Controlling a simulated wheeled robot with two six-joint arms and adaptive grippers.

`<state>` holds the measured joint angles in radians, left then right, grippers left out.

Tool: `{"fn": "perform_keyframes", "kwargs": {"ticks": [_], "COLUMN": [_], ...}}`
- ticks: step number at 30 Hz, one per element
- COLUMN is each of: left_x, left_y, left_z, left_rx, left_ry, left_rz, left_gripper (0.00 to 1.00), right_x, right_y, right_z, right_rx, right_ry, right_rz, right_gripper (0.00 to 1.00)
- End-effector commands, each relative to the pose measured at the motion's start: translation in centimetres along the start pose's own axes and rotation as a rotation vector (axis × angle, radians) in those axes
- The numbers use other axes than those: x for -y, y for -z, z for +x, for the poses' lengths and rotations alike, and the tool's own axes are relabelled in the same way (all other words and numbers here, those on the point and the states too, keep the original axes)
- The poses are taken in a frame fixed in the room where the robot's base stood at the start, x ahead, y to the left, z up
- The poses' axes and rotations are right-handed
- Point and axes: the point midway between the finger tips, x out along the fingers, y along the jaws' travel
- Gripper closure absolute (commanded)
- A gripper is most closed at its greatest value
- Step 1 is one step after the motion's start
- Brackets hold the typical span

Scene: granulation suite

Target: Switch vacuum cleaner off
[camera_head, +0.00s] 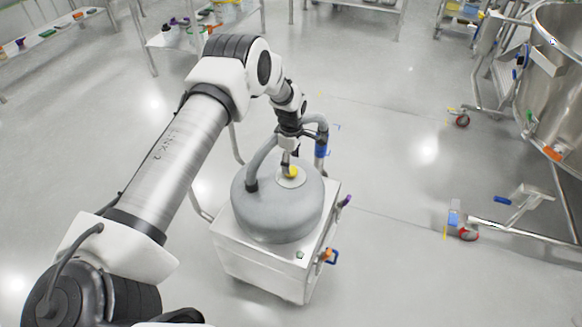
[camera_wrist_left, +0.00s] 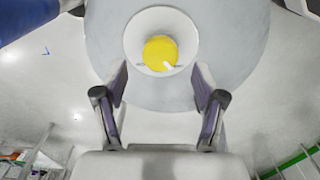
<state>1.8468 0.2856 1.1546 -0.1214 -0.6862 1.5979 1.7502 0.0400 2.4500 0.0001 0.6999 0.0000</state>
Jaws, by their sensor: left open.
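The vacuum cleaner (camera_head: 280,215) has a grey rounded top on a white wheeled box. A yellow knob (camera_head: 292,171) sits in a pale round plate on its top. In the left wrist view the knob (camera_wrist_left: 161,52) carries a white pointer mark toward its lower right. My left gripper (camera_head: 287,160) is just above the top at the knob. In the left wrist view my left gripper (camera_wrist_left: 158,85) is open, its two fingers apart and below the knob in the picture. Nothing is between the fingers. My right gripper is not in view.
A grey hose (camera_head: 262,158) arches from the vacuum's top close to my arm. A steel vessel (camera_head: 556,95) on a wheeled frame stands at right. Shelves (camera_head: 45,38) with small items stand at the back left. The floor around the vacuum is mostly clear.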

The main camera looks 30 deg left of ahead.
Motion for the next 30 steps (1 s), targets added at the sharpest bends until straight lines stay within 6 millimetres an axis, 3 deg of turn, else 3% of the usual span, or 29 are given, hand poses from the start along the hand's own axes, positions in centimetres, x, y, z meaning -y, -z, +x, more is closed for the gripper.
{"fn": "perform_keyframes", "kwargs": {"ticks": [6,11,27,30], "left_x": [0.0,0.0,0.0,0.8], "left_y": [-0.1,-0.1,-0.1,-0.6], "left_z": [-5.7,-7.9,-8.2,-7.2], "left_rx": [0.001,0.000,0.000,0.003], "left_ry": [-0.001,0.001,0.002,0.006], "left_rz": [0.000,0.000,0.000,0.043], "left_gripper": [0.30,0.30,0.30,0.30], "right_x": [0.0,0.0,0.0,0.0], "right_y": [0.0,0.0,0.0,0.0], "right_z": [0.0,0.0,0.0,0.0], "right_rx": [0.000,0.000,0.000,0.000], "right_ry": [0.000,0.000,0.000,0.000], "right_rz": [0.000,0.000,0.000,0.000], "right_gripper": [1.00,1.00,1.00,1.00]}}
